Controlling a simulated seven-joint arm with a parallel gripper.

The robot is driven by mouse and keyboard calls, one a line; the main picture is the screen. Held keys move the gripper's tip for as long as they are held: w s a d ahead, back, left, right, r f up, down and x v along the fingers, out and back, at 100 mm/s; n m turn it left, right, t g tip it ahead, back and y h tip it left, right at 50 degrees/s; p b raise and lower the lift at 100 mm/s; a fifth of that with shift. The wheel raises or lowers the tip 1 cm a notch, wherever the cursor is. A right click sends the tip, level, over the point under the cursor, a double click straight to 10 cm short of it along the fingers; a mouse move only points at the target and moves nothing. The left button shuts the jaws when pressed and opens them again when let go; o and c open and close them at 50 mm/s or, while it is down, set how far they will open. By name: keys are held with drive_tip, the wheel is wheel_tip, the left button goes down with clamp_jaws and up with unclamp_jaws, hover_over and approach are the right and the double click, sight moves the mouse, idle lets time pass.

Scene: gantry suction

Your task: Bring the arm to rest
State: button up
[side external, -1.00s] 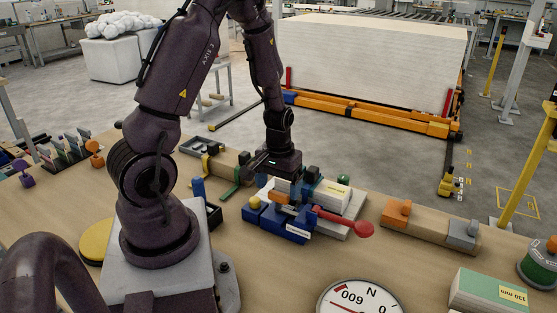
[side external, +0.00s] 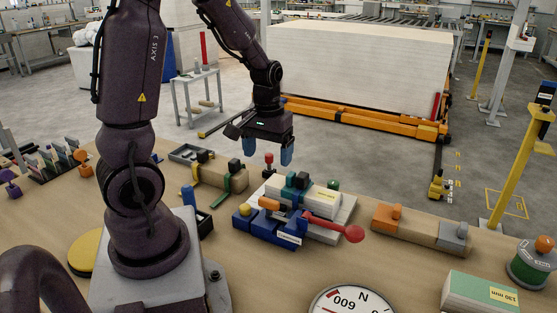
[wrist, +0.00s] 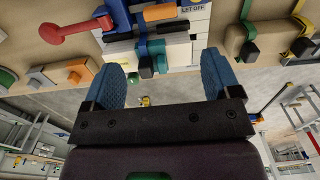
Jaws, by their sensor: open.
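My gripper (side external: 266,152) is open and empty, with its two blue fingers hanging apart above the far edge of the bench (side external: 358,266). In the wrist view my gripper (wrist: 166,78) shows both blue fingertips spread with nothing between them. Below and nearer the side camera is a fixture with a blue block (side external: 268,230), a white block and a red-knobbed lever (side external: 330,226). The red lever also shows in the wrist view (wrist: 75,28). My gripper appears clear of the fixture.
A wooden block with orange and grey clamps (side external: 408,228) is at the right. A dial gauge (side external: 355,301) and a green-white box (side external: 484,293) are at the front. A yellow post (side external: 518,150) stands beyond the bench. A large white stack (side external: 360,68) stands behind on the floor.

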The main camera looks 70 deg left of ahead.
drive_tip(key=s+d+r+m+t, duration=0.2)
drive_tip(key=d+r+m, duration=0.2)
drive_tip(key=d+r, duration=0.3)
drive_tip(key=s+d+r+m+t, duration=0.3)
drive_tip(key=d+r+m, duration=0.2)
drive_tip(key=d, duration=0.5)
wheel_tip(320, 180, up, 3)
drive_tip(key=shift+f+t, duration=0.15)
drive_tip(key=shift+t, duration=0.15)
drive_tip(key=shift+s, duration=0.1)
idle(0.6)
